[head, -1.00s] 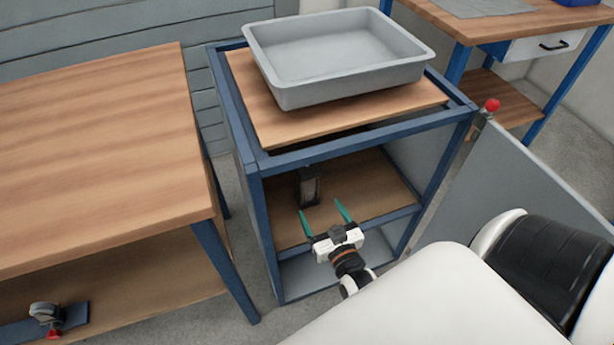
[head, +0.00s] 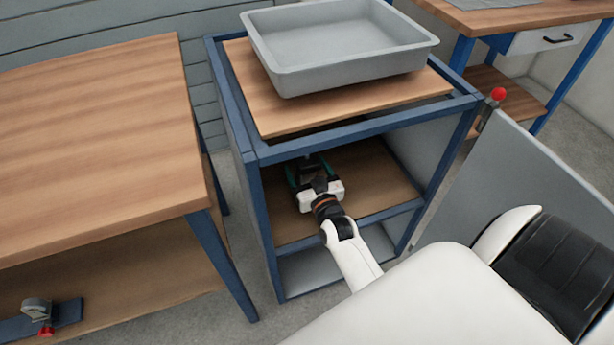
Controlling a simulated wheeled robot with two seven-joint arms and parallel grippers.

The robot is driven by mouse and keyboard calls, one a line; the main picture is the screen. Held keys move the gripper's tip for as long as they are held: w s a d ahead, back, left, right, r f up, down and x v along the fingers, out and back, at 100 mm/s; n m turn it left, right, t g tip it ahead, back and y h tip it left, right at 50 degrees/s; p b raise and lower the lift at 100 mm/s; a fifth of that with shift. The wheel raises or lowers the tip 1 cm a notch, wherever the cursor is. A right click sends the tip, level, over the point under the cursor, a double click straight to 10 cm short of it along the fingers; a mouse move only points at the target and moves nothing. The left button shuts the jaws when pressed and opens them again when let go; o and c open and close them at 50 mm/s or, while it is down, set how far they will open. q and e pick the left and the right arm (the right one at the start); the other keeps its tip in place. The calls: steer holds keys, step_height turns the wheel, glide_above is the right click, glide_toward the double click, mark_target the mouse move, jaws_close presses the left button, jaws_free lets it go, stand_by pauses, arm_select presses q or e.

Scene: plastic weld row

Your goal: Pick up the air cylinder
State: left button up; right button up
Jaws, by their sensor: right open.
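The air cylinder, a dark upright item (head: 311,165), stands on the wooden shelf inside the blue-framed cabinet, towards the back. My right gripper (head: 312,172) reaches in through the open front. Its green fingers are apart, one to each side of the dark item. I cannot tell whether they touch it. The gripper's white body hides the item's lower part, and the cabinet's top rail is close above it. My left gripper is out of view.
A grey tray (head: 335,72) sits on the cabinet's wooden top. The cabinet's front rail (head: 390,212) runs under my right arm. A grey door panel (head: 500,190) stands open at right. A wooden workbench (head: 90,140) is close at left.

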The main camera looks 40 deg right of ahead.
steer(key=shift+c, duration=0.2)
jaws_close()
steer(key=shift+w+r, duration=0.1)
steer(key=shift+r, duration=0.15)
